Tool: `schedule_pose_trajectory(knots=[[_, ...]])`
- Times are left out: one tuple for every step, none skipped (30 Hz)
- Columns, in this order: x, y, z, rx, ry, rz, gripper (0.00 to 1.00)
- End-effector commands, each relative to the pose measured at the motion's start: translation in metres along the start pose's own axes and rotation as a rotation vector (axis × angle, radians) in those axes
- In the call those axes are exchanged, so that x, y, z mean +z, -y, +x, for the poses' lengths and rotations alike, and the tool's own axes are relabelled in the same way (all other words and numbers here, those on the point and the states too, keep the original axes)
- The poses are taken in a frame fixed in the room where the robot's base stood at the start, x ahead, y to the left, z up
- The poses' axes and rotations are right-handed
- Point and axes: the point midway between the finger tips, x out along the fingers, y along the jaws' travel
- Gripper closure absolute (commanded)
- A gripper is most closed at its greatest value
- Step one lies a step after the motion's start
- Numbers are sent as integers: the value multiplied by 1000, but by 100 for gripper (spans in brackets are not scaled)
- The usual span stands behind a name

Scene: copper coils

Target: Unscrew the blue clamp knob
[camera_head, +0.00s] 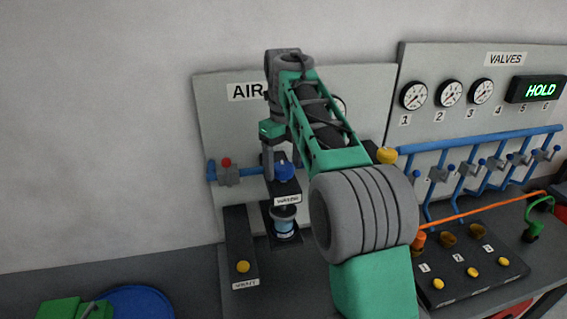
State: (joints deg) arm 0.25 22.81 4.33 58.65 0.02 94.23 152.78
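The blue clamp knob (284,172) sits on top of a dark clamp stand with a small label (287,199) that I cannot read surely. A small light-blue cylinder with a pale rim (284,222) stands upright below the label, on the dark base. My gripper (268,172) points down at the left side of the knob. One grey finger shows, very close to the knob or touching it; I cannot tell which. The other finger is not clearly seen, so the opening between the fingers is hidden.
A red-knobbed valve (226,163) on a blue pipe is left of the clamp. A dark box with a yellow button (242,267) stands in front. A yellow knob (387,156) is behind my arm. My arm covers much of the AIR panel (215,110).

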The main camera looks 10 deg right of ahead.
Motion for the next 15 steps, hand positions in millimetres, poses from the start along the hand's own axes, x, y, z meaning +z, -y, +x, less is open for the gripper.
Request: schedule_pose_trajectory(knots=[[0, 0, 0, 0, 0, 0, 33], [0, 0, 0, 0, 0, 0, 35], [0, 0, 0, 0, 0, 0, 38], [0, 0, 0, 0, 0, 0, 41], [0, 0, 0, 0, 0, 0, 43], [0, 0, 0, 0, 0, 0, 47], [0, 0, 0, 0, 0, 0, 49], [0, 0, 0, 0, 0, 0, 52], [0, 0, 0, 0, 0, 0, 55], [0, 0, 0, 0, 0, 0, 57], [0, 0, 0, 0, 0, 0, 60], [0, 0, 0, 0, 0, 0, 63], [0, 0, 0, 0, 0, 0, 65], [0, 0, 0, 0, 0, 0, 68], [0, 0, 0, 0, 0, 0, 71]])
